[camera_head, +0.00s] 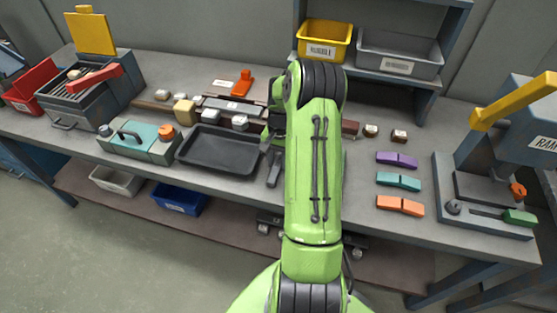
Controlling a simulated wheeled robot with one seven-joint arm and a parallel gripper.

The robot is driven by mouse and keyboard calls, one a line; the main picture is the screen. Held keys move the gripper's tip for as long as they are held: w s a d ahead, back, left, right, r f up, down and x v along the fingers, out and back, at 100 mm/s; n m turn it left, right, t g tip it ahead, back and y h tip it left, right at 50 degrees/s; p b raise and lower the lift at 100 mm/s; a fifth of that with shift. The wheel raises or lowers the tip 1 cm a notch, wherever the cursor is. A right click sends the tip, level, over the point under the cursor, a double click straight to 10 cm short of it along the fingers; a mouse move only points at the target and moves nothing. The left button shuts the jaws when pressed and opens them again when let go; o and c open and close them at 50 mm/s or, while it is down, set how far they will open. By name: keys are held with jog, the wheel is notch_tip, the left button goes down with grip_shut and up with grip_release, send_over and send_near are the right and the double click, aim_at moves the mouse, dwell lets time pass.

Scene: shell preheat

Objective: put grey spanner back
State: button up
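My green arm reaches up the middle of the view over the workbench (365,235). My gripper (268,140) shows only in part at the arm's left side, above the bench just right of the black tray (222,150). The arm hides most of its fingers, so I cannot tell whether it is open or shut. A dark grey elongated piece (274,170) shows just below the gripper, near the bench's front; it may be the grey spanner, but its shape is too small to be sure. I cannot tell whether the gripper touches it.
A teal-topped box (138,140) and a grill-like unit (90,88) stand at left. Several small blocks lie behind the tray. Purple (397,160), teal (398,181) and orange (400,205) pieces lie right of my arm. A press (505,150) stands far right; yellow (324,40) and grey (399,52) bins sit on the shelf.

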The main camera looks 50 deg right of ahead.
jog(key=shift+o, duration=0.8)
jog(key=shift+s+f, duration=0.3)
jog(key=shift+s, duration=0.1)
notch_tip(320, 180, up, 12)
jog(key=w+d+r+p, duration=0.1)
jog(key=d+p, duration=0.1)
jog(key=p, duration=0.1)
jog(key=w+a+r+n+h, duration=0.1)
jog(key=a+r+n, duration=0.2)
jog(key=a+r, duration=0.4)
jog(key=s+a+r+n+t+h, duration=0.1)
jog(key=s+a+r+n+t, duration=0.15)
jog(key=a+r, duration=0.5)
jog(key=s+a+n+t, duration=0.3)
jog(key=s+a+n, duration=0.4)
jog(key=s+a, duration=0.7)
jog(key=shift+s+a+r+t+y, duration=0.25)
jog(key=shift+a+r+t+y, duration=0.05)
jog(key=shift+r+t, duration=0.05)
